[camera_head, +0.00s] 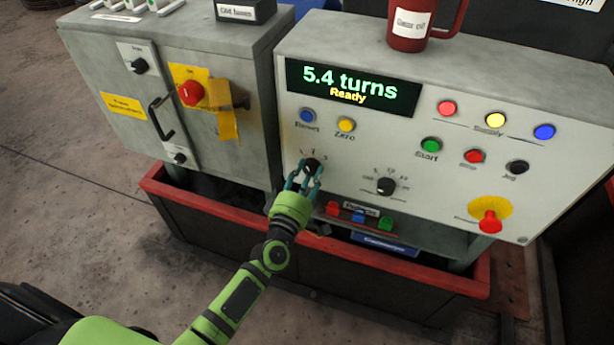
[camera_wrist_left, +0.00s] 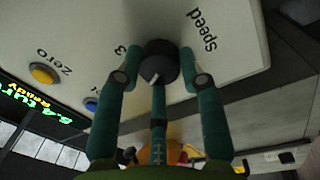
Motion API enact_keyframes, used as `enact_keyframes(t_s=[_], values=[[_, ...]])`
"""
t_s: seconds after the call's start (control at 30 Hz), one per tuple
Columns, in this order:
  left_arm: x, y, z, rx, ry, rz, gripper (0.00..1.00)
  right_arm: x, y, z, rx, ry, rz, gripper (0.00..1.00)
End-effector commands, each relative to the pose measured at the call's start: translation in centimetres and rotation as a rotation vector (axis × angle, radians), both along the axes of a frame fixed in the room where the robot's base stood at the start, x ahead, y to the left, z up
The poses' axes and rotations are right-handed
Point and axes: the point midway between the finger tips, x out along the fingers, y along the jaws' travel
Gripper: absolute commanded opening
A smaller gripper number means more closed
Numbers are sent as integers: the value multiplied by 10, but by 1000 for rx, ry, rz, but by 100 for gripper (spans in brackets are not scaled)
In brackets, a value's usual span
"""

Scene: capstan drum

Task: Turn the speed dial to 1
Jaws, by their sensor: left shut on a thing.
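The speed dial (camera_head: 311,164) is a round black knob low on the left of the white control panel. In the left wrist view the dial (camera_wrist_left: 158,62) has a white pointer mark directed down toward the middle finger. The number 3 shows at its upper left and the word Speed at its right. The number at the pointer is hidden. My left gripper (camera_head: 303,180) is shut on the dial; in the wrist view its teal fingers (camera_wrist_left: 160,82) stand around the knob. My right gripper is not in view.
The display (camera_head: 350,86) reads 5.4 turns, Ready. Blue Reset (camera_head: 307,116) and yellow Zero (camera_head: 346,125) buttons sit above the dial. Another black knob (camera_head: 386,186) is to its right. A shelf with small coloured items (camera_head: 358,215) lies below. A red mug (camera_head: 409,28) stands on top.

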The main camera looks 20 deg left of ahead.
Motion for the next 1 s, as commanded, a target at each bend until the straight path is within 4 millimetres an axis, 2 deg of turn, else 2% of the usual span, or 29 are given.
enact_keyframes(t_s=[0.03, 0.4, 1.0], values=[[-3, -7, -9, -44, 19, -16, 6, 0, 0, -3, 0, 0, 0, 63], [-3, -8, -6, -281, 26, -15, 6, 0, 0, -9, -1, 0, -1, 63], [-2, -8, -3, -365, 26, -16, 6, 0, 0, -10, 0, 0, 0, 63]])
